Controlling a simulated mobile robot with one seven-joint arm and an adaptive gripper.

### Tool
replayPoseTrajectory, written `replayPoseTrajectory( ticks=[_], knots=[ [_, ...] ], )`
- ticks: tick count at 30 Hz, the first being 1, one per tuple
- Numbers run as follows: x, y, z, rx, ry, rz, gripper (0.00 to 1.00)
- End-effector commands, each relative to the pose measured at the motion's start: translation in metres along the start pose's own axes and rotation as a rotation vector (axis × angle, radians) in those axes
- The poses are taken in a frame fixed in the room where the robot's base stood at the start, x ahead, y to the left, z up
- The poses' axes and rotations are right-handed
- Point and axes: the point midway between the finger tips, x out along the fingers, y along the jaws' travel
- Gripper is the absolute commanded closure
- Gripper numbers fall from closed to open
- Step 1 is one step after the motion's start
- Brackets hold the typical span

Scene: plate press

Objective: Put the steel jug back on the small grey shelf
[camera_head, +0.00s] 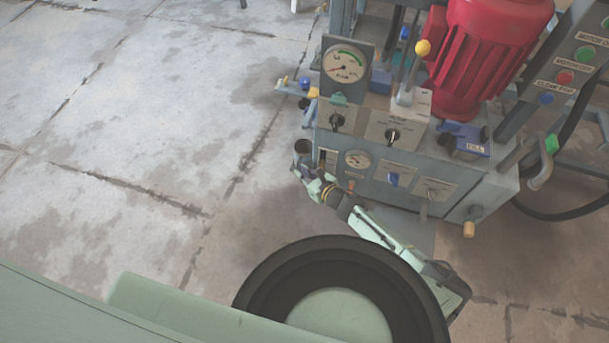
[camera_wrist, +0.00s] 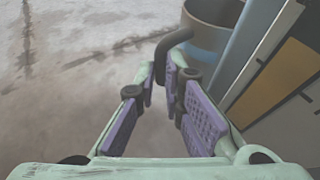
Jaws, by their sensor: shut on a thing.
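The steel jug (camera_head: 303,147) is a small dark grey open cylinder at the left front corner of the grey machine. In the wrist view the jug (camera_wrist: 208,42) is at the top right, with its dark bent handle (camera_wrist: 170,45) towards me. My gripper (camera_head: 306,172) is shut on the handle; its purple pads (camera_wrist: 168,88) lie on either side of it. I cannot tell what, if anything, is under the jug. A small grey ledge (camera_head: 291,90) juts left from the machine and may be the shelf; small blue and yellow items are on or beside it.
The machine front (camera_head: 400,175) with a gauge, switches and valves stands close right of the jug. A red motor (camera_head: 490,50) and a lever with a yellow knob (camera_head: 423,47) rise behind. The concrete floor (camera_head: 130,130) to the left is clear.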

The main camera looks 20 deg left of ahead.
Motion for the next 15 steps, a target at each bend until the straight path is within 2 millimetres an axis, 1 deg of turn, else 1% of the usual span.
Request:
replayPoseTrajectory(
  ticks=[3,8,9,15],
  knots=[
    [-0.0004,0.0,0.0015,0.0,-0.002,0.0,1.0],
    [0.001,-0.0001,-0.0027,0.0,-0.002,0.0,1.0],
    [0.0004,-0.0002,-0.0019,0.001,0.0,-0.001,0.89],
    [0.0003,0.0,-0.0017,0.001,0.0,0.0,0.75]
  ],
)
